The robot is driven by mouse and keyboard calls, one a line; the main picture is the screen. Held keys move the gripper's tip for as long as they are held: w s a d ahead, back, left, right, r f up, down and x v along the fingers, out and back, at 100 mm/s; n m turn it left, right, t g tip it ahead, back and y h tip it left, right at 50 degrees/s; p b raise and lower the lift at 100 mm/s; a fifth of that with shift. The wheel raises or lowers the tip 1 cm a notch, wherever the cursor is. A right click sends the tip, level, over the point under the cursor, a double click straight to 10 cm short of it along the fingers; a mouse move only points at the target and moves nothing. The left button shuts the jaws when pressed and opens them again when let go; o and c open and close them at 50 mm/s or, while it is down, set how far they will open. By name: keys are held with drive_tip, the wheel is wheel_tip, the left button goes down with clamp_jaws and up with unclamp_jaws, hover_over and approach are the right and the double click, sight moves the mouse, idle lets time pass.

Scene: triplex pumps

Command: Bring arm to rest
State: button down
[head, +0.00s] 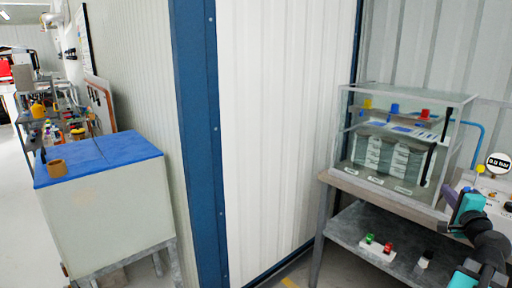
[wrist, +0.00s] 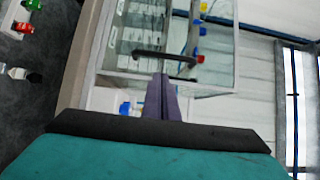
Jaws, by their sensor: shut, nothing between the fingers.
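My arm (head: 480,235), teal and dark grey, shows at the lower right edge of the head view, in front of the right end of the bench. In the wrist view my gripper (wrist: 161,82) has its two grey-purple fingers together, with nothing seen between them. Its tips point at the clear case (wrist: 228,75), just short of a dark handle (wrist: 165,57) in the picture. I cannot tell the real gap.
The clear case (head: 350,125) stands on a bench (head: 385,200) against a ribbed wall. Green and red buttons (head: 376,242) sit on the lower shelf (head: 345,232). A white cabinet with a blue top (head: 115,155) stands left. Floor (head: 18,200) is clear at far left.

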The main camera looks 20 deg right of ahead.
drive_tip(key=w+a+f+n+y+p, duration=0.1)
drive_tip(key=w+a+f+n+y, duration=0.5)
drive_tip(key=w+a+f, duration=1.45)
drive_tip(key=w+a+f+n+g+y, duration=0.2)
drive_tip(key=a+f+y, duration=0.2)
drive_tip(key=a+f, duration=0.75)
drive_tip(key=w+a+f+n+g+y, duration=0.1)
drive_tip(key=w+a+f+g+y, duration=0.15)
drive_tip(key=a+f, duration=0.9)
drive_tip(key=s+a+f+n+g+y+p, duration=0.1)
drive_tip(key=s+a+f+n+g, duration=0.15)
drive_tip(key=s+a+f, duration=0.45)
drive_tip(key=s+a+f+n+g+y, duration=0.1)
drive_tip(key=s+a+f+n+g, duration=0.2)
drive_tip(key=a, duration=0.6)
drive_tip(key=s+a+f+n+g+y+p, duration=0.1)
drive_tip(key=s+a+f+n+g, duration=0.15)
drive_tip(key=s+a+f, duration=0.45)
drive_tip(key=s+a+f+n+g+h, duration=0.1)
drive_tip(key=s+a+f+n+g, duration=0.15)
drive_tip(key=s, duration=0.45)
drive_tip(key=s+a+f+n+g+h, duration=0.1)
drive_tip(key=s+f+g, duration=0.15)
drive_tip(key=s, duration=0.45)
drive_tip(key=s+d+n+g+h, duration=0.3)
drive_tip(key=s+d+n, duration=0.1)
drive_tip(key=s+d, duration=0.3)
drive_tip(key=shift+s+f+h, duration=0.35)
drive_tip(key=shift+s+f, duration=0.05)
drive_tip(key=shift+s, duration=0.25)
